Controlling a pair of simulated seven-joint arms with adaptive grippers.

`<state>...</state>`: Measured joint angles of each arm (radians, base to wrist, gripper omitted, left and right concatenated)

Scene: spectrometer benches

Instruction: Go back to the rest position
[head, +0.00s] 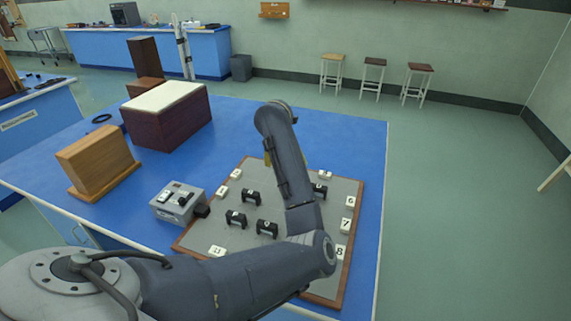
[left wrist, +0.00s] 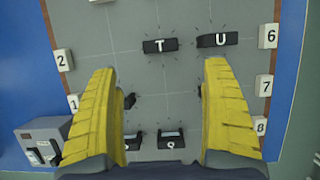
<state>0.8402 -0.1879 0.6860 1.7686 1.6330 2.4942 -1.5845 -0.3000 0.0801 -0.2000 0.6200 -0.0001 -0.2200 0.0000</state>
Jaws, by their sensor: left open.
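My left gripper (left wrist: 160,68) is open, with its two yellow fingers spread wide and nothing between them in the left wrist view. It points down at the grey board (left wrist: 110,22). In the head view my left arm reaches over the board (head: 222,215) and hides most of the gripper; only a bit of yellow finger shows. Black blocks marked T (left wrist: 160,46) and U (left wrist: 218,40) stand on the board past the fingertips. Several black blocks, such as one at the front (head: 267,228), stand on the board in the head view. My right gripper is not in view.
A grey box with switches (head: 180,202) stands left of the board. Number tiles such as 7 (head: 346,225) line the board's edges. A wooden block (head: 97,160) and a dark box with a pale top (head: 167,115) stand farther back. The blue bench top (head: 345,135) is clear behind the board.

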